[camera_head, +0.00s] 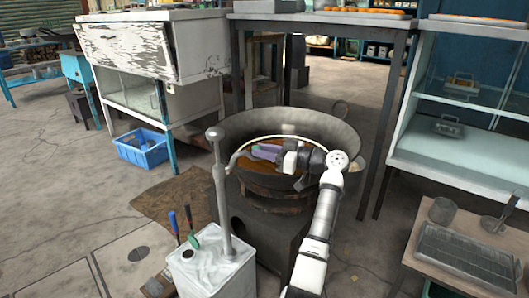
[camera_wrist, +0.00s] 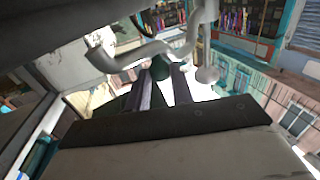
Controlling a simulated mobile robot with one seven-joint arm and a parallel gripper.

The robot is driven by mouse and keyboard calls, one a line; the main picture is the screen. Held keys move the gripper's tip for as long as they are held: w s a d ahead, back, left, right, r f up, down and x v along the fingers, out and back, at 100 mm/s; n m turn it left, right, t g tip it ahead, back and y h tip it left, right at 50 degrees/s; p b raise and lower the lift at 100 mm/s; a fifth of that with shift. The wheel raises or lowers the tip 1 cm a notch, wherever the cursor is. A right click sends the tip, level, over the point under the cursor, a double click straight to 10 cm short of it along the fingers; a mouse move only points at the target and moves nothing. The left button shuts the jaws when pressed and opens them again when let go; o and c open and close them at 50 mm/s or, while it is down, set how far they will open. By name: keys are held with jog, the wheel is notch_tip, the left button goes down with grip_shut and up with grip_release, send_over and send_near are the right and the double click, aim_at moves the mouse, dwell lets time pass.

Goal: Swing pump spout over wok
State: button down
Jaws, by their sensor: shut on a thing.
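The pump (camera_head: 222,195) is a grey upright post with a round knob on top, standing on a white tin. Its thin pale spout (camera_head: 233,160) leaves the post toward the wok's left side. The wok (camera_head: 335,132) is a large dark pan with orange-brown liquid. My gripper (camera_head: 255,152), with purple-tinted fingers, is over the left part of the wok, close to the spout. In the wrist view the pale bent spout (camera_wrist: 150,50) crosses just beyond my dark fingers, which are closed on it. The exact contact is partly hidden.
The wok sits on a dark stove (camera_head: 268,235). A bench with a tray (camera_head: 465,258) is at the lower right. Open floor lies left.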

jog(key=shift+a, duration=0.1)
jog(key=c, duration=1.2)
grip_release()
jog(key=shift+c, duration=0.2)
jog(key=v, duration=1.4)
jog(key=shift+p, duration=0.3)
